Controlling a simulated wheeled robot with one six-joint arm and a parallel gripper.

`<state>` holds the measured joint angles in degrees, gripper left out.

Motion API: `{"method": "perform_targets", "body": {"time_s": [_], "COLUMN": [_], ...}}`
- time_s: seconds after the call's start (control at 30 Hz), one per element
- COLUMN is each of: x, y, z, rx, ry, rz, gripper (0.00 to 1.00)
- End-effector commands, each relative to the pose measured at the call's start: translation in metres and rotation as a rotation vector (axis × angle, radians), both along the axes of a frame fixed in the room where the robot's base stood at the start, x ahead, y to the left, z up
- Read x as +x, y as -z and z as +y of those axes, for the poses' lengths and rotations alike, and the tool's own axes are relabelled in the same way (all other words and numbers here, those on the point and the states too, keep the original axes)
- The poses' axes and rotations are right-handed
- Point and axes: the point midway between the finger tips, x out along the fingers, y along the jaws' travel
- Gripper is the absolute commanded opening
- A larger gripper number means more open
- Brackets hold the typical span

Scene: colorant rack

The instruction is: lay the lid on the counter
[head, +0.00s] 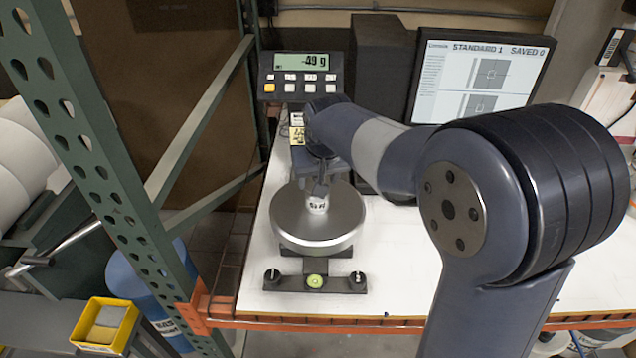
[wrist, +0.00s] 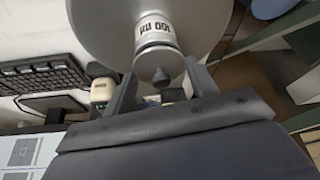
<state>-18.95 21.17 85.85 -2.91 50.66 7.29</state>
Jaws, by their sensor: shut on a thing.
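A small labelled jar (head: 317,205) stands on the round metal pan (head: 290,230) of a scale. It also shows in the wrist view (wrist: 153,30), marked 100 ml. A grey lid (wrist: 155,63) with a dark knob is at the jar's end nearest my gripper (wrist: 160,70). My two fingertips are on either side of the lid, shut on it. I cannot tell whether lid and jar touch. In the head view my gripper (head: 319,184) points down just above the jar and hides the lid. The white counter (head: 395,270) lies under the scale.
The scale display (head: 300,75) reads -49 g. A monitor (head: 480,80) stands at the back right. A green rack post (head: 95,150) rises at the left, and a yellow bin (head: 105,325) is beyond the counter's left edge. Counter is bare right of the pan, partly behind my arm.

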Motion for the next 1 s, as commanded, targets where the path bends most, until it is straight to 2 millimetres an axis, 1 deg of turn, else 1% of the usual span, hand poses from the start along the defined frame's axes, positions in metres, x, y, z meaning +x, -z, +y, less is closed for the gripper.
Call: {"method": "perform_targets", "body": {"time_s": [0.2,0.3,0.4,0.53,0.67,0.77,0.83,0.87,0.9,0.97,1.0], "x": [0.0,0.0,0.001,0.0,0.0,0.001,0.001,0.001,0.0,-0.003,-0.007], "y": [-0.045,-0.063,-0.077,-0.087,-0.086,-0.076,-0.063,-0.056,-0.047,-0.032,-0.021], "z": [0.0,0.0,0.0,0.0,-0.004,-0.022,-0.044,-0.056,-0.074,-0.102,-0.122], "rx": [0.002,0.002,0.002,0.001,0.0,-0.001,-0.003,-0.002,-0.002,-0.003,-0.002], "ry": [0.0,0.0,0.0,0.0,0.013,0.069,0.141,0.181,0.238,0.334,0.402], "rz": [-0.007,-0.005,-0.004,-0.003,0.0,0.003,0.006,0.008,0.01,0.011,0.013], "gripper": [0.28,0.28,0.28,0.28,0.28,0.28,0.28,0.28,0.28,0.28,0.28]}}
